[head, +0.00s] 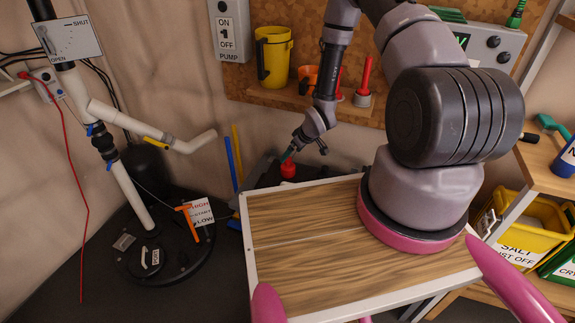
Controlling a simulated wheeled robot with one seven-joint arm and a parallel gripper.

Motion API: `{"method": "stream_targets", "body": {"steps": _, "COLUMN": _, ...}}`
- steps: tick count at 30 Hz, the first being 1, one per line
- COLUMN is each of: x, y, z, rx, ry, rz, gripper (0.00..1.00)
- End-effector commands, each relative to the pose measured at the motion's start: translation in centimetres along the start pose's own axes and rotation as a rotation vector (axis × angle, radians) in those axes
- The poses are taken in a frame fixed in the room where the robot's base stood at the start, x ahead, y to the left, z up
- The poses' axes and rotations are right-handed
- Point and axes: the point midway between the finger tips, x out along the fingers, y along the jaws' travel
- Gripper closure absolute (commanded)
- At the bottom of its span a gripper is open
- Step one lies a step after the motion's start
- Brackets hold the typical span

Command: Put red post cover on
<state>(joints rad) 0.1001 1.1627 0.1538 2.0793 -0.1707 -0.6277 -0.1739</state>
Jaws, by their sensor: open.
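The likely red post cover (288,169) is a small red piece on a dark surface behind the wooden-topped platform, near the back wall. My arm reaches down over it. My gripper (289,157) is open, with its tips close above the red piece. At this size I cannot tell whether they touch it or straddle it. What lies under the red piece is hidden, so I cannot tell whether it sits on a post.
A wooden shelf (300,99) on the back wall holds a yellow jug (273,56) and an orange cup (307,78). White pipes (130,120) stand at left. A yellow bin (535,228) is at right. The platform top (300,240) is mostly bare.

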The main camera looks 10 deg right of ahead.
Motion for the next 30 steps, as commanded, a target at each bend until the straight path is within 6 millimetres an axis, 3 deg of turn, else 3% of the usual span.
{"method": "stream_targets", "body": {"steps": 8, "x": 2.5, "y": 0.1, "z": 0.2, "rx": 0.000, "ry": -0.001, "rz": 0.000, "gripper": 0.00}}
{"method": "stream_targets", "body": {"steps": 15, "x": 5.9, "y": 0.4, "z": 0.5, "rx": -0.001, "ry": -0.001, "rz": 0.000, "gripper": 0.00}}
{"method": "stream_targets", "body": {"steps": 24, "x": 6.5, "y": 0.4, "z": 0.4, "rx": 0.000, "ry": 0.000, "rz": 0.000, "gripper": 0.00}}
{"method": "stream_targets", "body": {"steps": 25, "x": 6.5, "y": 0.4, "z": 0.4, "rx": 0.000, "ry": 0.000, "rz": 0.000, "gripper": 0.04}}
{"method": "stream_targets", "body": {"steps": 30, "x": 6.5, "y": 0.4, "z": 0.5, "rx": 0.000, "ry": 0.000, "rz": 0.000, "gripper": 0.69}}
